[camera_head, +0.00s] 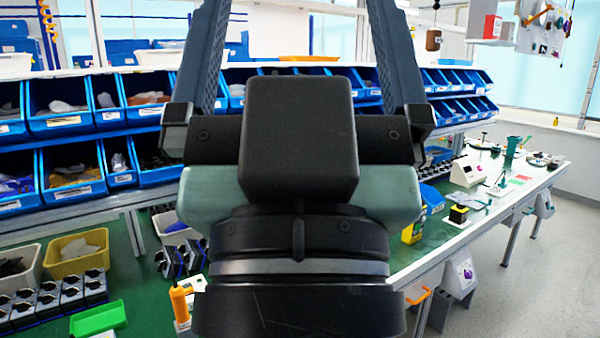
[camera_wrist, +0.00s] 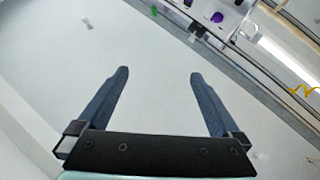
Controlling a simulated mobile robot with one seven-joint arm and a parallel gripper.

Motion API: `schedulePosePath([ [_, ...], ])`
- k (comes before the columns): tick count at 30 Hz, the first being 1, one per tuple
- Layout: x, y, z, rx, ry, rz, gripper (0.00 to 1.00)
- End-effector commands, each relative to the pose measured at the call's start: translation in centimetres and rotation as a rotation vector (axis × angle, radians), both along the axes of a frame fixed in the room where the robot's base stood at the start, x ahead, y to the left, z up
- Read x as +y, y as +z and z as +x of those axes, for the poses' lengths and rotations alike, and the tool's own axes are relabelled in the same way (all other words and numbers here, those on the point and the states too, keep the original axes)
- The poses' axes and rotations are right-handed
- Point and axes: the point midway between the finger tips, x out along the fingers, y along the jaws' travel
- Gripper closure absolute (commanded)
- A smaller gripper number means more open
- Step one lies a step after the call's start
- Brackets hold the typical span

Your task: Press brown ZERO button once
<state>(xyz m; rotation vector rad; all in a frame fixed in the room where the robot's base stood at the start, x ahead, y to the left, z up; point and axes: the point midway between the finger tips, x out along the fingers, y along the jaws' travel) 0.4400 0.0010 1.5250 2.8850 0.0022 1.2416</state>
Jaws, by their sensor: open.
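No brown ZERO button can be made out in either view. My gripper (camera_head: 296,8) fills the middle of the head view, with its two dark blue fingers spread wide and their tips at the top edge. In the wrist view my gripper (camera_wrist: 158,74) is open, with nothing between the fingers. It faces a plain pale grey surface there. The gripper body hides much of the centre of the head view.
Blue bins (camera_head: 70,180) line the shelves behind my gripper. A yellow tray (camera_head: 78,252) stands at left. Grey floor (camera_head: 540,280) is free at right.

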Motion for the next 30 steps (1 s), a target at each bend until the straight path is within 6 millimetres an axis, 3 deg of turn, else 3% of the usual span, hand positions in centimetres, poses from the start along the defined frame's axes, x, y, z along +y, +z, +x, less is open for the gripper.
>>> schedulePosePath([
  [1, 0.0, 0.67, 0.02, 0.001, 0.0, 0.0, 0.0],
  [10, 0.01, 0.51, 0.01, 0.0, 0.0, 0.0, 0.02],
  [26, 0.0, 0.53, 0.01, 0.0, 0.0, 0.0, 0.97],
  [30, 0.0, 0.53, 0.01, 0.0, 0.0, 0.0, 1.0],
])
